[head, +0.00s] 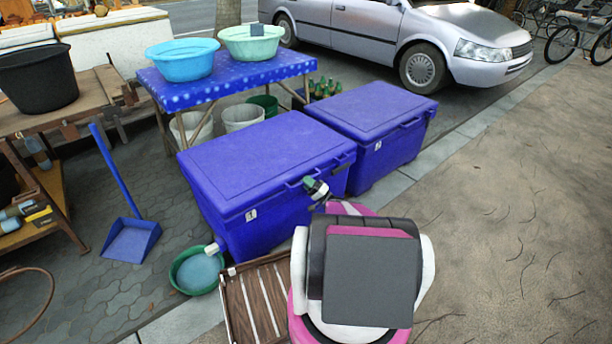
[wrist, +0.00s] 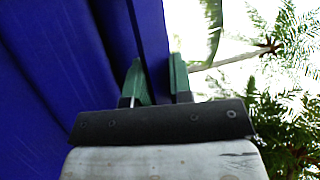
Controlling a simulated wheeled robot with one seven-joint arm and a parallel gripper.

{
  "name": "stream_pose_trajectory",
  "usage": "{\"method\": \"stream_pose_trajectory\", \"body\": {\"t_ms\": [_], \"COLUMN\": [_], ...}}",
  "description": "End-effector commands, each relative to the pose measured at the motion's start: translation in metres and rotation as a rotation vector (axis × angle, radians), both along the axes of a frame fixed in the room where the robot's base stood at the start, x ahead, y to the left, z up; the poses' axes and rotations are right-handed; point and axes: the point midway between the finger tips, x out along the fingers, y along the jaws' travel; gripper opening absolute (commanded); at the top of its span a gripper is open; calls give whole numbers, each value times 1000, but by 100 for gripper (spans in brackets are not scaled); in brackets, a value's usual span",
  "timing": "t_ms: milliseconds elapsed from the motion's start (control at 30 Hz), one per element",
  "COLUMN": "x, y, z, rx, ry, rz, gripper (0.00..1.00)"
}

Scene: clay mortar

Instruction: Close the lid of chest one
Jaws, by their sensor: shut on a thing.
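The nearer blue chest (head: 240,235) has a small white label on its front that looks like a 1. Its blue lid (head: 260,155) lies flat over the body; whether it is fully seated I cannot tell. My gripper (head: 315,187) is at the front edge of the lid, near its right corner. In the wrist view my gripper (wrist: 160,82) has its green fingers on either side of a blue edge strip (wrist: 150,45), shut on it. My arm hides part of the chest's lower right front.
A second blue chest (head: 370,110) with its lid down stands close behind to the right. A green basin (head: 197,270) and a slatted wooden crate (head: 255,300) lie at the front. A blue-topped table (head: 235,82) stands behind. Pavement at the right is clear.

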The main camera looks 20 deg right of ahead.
Motion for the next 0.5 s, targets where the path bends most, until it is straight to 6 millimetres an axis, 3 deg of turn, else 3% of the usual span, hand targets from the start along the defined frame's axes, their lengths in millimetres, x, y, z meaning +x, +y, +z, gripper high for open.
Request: {"method": "stream_pose_trajectory", "body": {"t_ms": [500], "x": [1], "y": [0], "z": [-16], "rx": [-6], "ry": [14], "rz": [0], "gripper": [0]}}
